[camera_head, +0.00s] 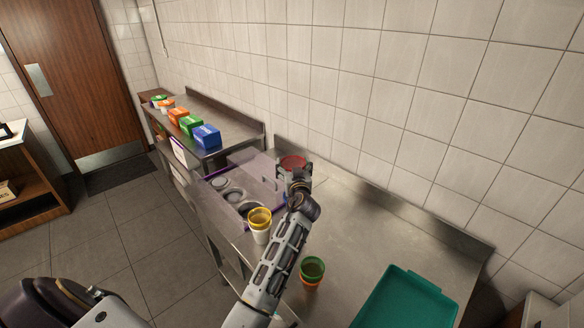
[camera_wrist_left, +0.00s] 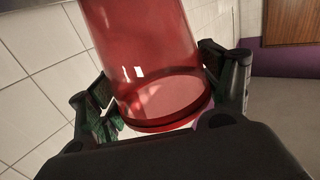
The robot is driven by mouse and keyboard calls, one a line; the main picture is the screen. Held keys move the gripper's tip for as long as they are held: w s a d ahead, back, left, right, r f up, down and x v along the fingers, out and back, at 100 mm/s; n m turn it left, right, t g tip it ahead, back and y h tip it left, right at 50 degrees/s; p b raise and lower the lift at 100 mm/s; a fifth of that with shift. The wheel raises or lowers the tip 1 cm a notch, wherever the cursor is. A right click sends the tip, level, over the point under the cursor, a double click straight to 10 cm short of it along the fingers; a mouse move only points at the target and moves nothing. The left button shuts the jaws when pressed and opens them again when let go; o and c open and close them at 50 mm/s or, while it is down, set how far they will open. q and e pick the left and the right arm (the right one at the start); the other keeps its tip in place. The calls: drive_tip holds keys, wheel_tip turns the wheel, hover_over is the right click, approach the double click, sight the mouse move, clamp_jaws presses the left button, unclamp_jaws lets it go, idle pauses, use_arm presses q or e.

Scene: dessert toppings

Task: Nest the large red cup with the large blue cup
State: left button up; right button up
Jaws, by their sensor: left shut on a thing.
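The large red cup (camera_head: 292,161) is held by my left gripper (camera_head: 293,176) over the counter, near the back wall. In the left wrist view the translucent red cup (camera_wrist_left: 148,45) fills the space between the two dark fingers of the gripper (camera_wrist_left: 163,98), with one finger on each side. My right gripper is not in view.
A grey tray with purple edges (camera_head: 212,173) and round openings lies left of the gripper. A yellow cup (camera_head: 260,213) sits in a white one, and a green cup (camera_head: 312,265) in an orange one. A teal tray (camera_head: 405,303) lies right. Coloured boxes (camera_head: 206,136) stand behind.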

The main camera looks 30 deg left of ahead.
use_arm(q)
drive_tip(key=shift+w+d+r+h, duration=0.15)
drive_tip(key=shift+d+r+h, duration=0.1)
drive_tip(key=shift+h, duration=0.05)
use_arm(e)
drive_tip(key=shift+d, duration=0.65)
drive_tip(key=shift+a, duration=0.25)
use_arm(q)
drive_tip(key=shift+f, duration=0.1)
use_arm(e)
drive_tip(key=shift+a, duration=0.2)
use_arm(q)
drive_tip(key=shift+f, duration=0.1)
drive_tip(key=shift+f+b, duration=1)
drive_tip(key=shift+f, duration=0.7)
drive_tip(key=shift+f+b, duration=1.4)
drive_tip(key=shift+f, duration=1.4)
drive_tip(key=shift+f+b, duration=1.35)
drive_tip(key=shift+b, duration=0.2)
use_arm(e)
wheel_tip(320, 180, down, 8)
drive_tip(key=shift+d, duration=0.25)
